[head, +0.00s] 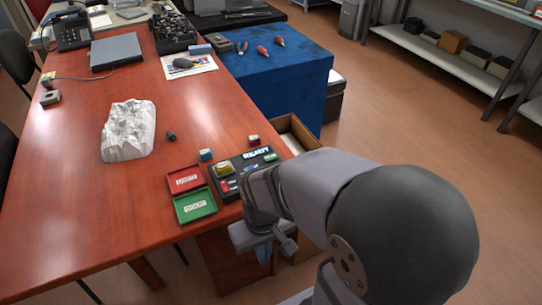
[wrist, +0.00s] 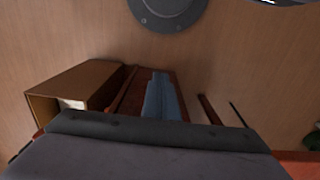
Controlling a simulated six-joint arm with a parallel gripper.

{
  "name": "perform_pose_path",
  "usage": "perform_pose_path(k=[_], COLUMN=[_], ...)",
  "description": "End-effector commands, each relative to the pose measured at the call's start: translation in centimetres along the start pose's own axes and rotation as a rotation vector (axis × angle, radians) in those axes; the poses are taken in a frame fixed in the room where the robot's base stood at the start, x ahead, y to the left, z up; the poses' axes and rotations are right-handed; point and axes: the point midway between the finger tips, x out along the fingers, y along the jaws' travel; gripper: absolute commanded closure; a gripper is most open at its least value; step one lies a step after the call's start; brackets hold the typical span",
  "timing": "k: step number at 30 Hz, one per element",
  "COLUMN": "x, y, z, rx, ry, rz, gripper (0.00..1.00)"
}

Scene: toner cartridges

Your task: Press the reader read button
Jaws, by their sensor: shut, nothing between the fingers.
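The reader (head: 243,170) is a dark box near the table's right edge in the head view. It has a lit "READY" display, a yellow piece on top and small red and green labelled parts. My wrist and arm cover its front right part, so I cannot tell which part is the read button. My gripper (head: 263,254) hangs just beyond the table's near right edge, beside and apart from the reader, mostly hidden by my arm. In the wrist view my gripper (wrist: 162,78) looks shut and empty, pointing down towards the floor.
A red tray (head: 186,179) and a green tray (head: 195,206) lie left of the reader. Small cartridges (head: 206,155) stand behind it. A crumpled white object (head: 129,130) lies farther left. An open cardboard box (head: 291,141) stands beyond the table's right edge. The table's left front is clear.

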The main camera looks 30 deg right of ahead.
Motion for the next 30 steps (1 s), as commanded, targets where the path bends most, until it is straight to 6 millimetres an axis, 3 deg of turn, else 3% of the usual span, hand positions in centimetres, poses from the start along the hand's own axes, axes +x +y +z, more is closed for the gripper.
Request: perform_pose_path(k=[13, 20, 30], x=[-0.9, -3.8, -8.4], y=[0.3, 1.8, 5.0], z=[0.0, 0.5, 3.4], rx=[0.015, 0.085, 0.262], ry=[0.000, -0.028, -0.175], rz=[0.000, -0.001, -0.023], gripper=[1.00, 1.00, 1.00])
